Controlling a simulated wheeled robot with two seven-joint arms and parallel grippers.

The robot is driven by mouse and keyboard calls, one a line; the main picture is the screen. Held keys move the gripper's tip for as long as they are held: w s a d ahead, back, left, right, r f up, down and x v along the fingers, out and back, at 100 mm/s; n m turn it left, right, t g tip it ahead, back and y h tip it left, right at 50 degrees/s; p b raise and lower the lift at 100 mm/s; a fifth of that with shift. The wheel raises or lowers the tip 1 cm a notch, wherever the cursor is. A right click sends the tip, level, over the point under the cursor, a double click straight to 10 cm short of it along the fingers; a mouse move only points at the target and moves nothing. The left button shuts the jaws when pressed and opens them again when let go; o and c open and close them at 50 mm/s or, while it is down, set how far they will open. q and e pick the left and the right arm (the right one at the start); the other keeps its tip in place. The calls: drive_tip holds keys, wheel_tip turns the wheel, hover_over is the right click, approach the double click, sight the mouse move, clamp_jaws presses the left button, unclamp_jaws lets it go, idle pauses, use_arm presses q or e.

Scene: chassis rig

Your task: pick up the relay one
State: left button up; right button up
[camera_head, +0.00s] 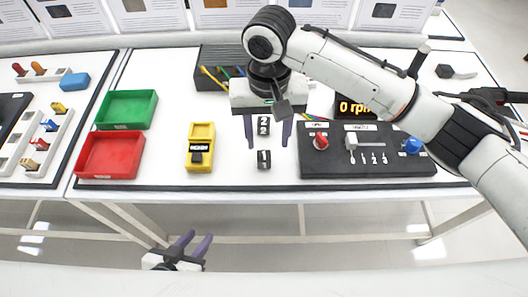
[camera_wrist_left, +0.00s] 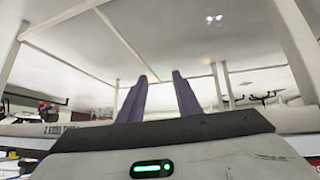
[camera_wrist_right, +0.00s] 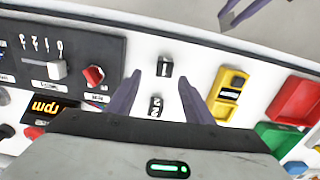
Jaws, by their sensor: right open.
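Relay one (camera_head: 264,160), a small dark block with a white "1", stands on the white table, and also shows in the right wrist view (camera_wrist_right: 165,68). A similar block marked "2" (camera_head: 264,126) stands just behind it. My right gripper (camera_head: 268,144) is open above the table, pointing down, with its fingers either side of the two blocks in the picture. In the right wrist view, its fingertips (camera_wrist_right: 160,79) are apart with nothing held between them. My left gripper (camera_head: 197,240) is open and empty in front of the table's edge; its parted fingers show in the left wrist view (camera_wrist_left: 160,76).
A yellow device (camera_head: 201,147) stands left of the relays. Farther left are a green tray (camera_head: 127,110) and a red tray (camera_head: 110,156). A dark control panel (camera_head: 335,166) with knobs lies close on the right. A dark box (camera_head: 222,62) with wires is behind.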

sight(264, 155)
drive_tip(key=f, duration=0.7)
drive_tip(key=shift+s+a, duration=0.25)
drive_tip(key=shift+a, duration=0.1)
drive_tip(key=shift+r, duration=0.1)
drive_tip(key=c, duration=1.1)
drive_tip(key=shift+c, duration=0.2)
